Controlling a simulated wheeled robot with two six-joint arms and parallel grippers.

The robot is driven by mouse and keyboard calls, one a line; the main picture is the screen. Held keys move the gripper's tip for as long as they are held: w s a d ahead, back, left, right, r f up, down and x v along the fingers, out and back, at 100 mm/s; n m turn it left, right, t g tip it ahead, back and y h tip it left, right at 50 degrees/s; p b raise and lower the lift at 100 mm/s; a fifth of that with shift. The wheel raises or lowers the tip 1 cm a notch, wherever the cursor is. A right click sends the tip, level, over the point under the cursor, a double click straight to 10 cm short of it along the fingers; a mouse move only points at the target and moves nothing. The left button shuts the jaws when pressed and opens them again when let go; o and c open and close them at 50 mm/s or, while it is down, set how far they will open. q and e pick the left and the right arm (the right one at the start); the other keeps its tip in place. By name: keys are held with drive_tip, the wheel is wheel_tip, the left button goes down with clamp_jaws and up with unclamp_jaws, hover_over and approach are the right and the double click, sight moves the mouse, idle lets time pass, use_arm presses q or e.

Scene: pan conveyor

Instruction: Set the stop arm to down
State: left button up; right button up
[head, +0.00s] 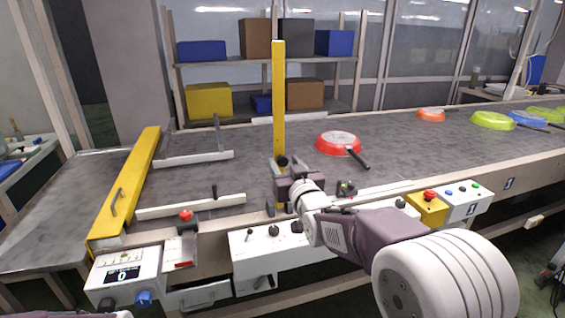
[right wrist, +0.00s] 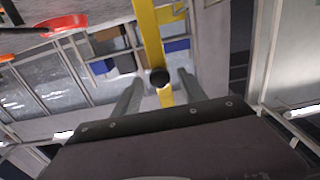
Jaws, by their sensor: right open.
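The stop arm (head: 279,95) is a yellow bar standing upright at the near edge of the conveyor. It has a black knob (head: 282,160) low on it. My right gripper (head: 283,170) is at the foot of the bar, close to the knob. In the right wrist view, the yellow bar (right wrist: 150,35) runs up and the black knob (right wrist: 159,77) appears between the two open fingers. I cannot tell whether the fingers touch it. My left gripper is not in view.
A red pan (head: 339,142) lies on the belt (head: 400,140) right of the bar, with green pans (head: 492,121) farther right. A yellow beam with a handle (head: 130,185) crosses the belt at left. White guide rails (head: 195,205) and control boxes (head: 270,247) line the near side.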

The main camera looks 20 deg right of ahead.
drive_tip(key=shift+w, duration=1.15)
clamp_jaws()
idle(0.5)
